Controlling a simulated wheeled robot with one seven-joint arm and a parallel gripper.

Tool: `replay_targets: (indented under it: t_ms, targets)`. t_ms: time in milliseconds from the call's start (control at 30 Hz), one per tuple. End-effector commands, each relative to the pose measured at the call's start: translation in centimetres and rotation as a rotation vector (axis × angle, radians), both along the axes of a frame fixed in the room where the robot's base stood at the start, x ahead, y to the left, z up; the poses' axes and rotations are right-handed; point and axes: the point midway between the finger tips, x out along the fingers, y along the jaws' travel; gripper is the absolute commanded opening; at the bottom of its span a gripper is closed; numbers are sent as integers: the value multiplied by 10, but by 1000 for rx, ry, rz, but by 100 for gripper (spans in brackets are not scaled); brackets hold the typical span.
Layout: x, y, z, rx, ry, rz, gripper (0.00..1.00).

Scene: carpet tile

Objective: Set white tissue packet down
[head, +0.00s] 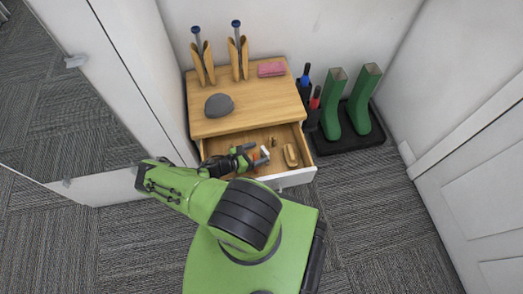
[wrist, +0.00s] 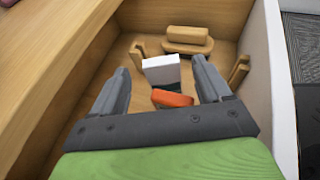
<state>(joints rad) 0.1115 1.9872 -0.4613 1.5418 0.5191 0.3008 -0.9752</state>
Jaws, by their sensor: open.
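My gripper (head: 257,156) reaches into the open drawer (head: 298,177) of a wooden cabinet. In the wrist view my gripper (wrist: 162,82) is open, with its two grey fingers apart. A white block-shaped thing, which looks like the white tissue packet (wrist: 161,69), is between and just beyond the fingertips; a gap shows on each side. An orange thing (wrist: 172,98) lies nearer, between the fingers. In the head view the white packet (head: 265,152) is small and partly hidden by my gripper. I cannot tell exactly what it rests on.
The drawer also holds a wooden brush-like piece (head: 290,155) and small wooden pieces. On the cabinet top (head: 240,107) are a grey cap (head: 219,105), a pink cloth-like item (head: 271,69) and two wooden holders. Green boots (head: 331,105) stand on a black tray at right.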

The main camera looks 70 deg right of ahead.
Motion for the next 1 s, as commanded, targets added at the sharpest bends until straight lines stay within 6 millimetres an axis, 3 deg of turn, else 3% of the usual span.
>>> replay_targets:
  t_ms: [100, 300, 633, 733, 867, 1000]
  targets:
    - [21, 26, 17, 1, -2, 6, 77]
    - [44, 58, 32, 0, -3, 2, 77]
    - [50, 67, 36, 0, -1, 0, 77]
    - [64, 73, 44, 5, -47, -25, 77]
    - [111, 98, 80, 35, -218, -129, 77]
    - [162, 135, 142, 97, -442, -272, 77]
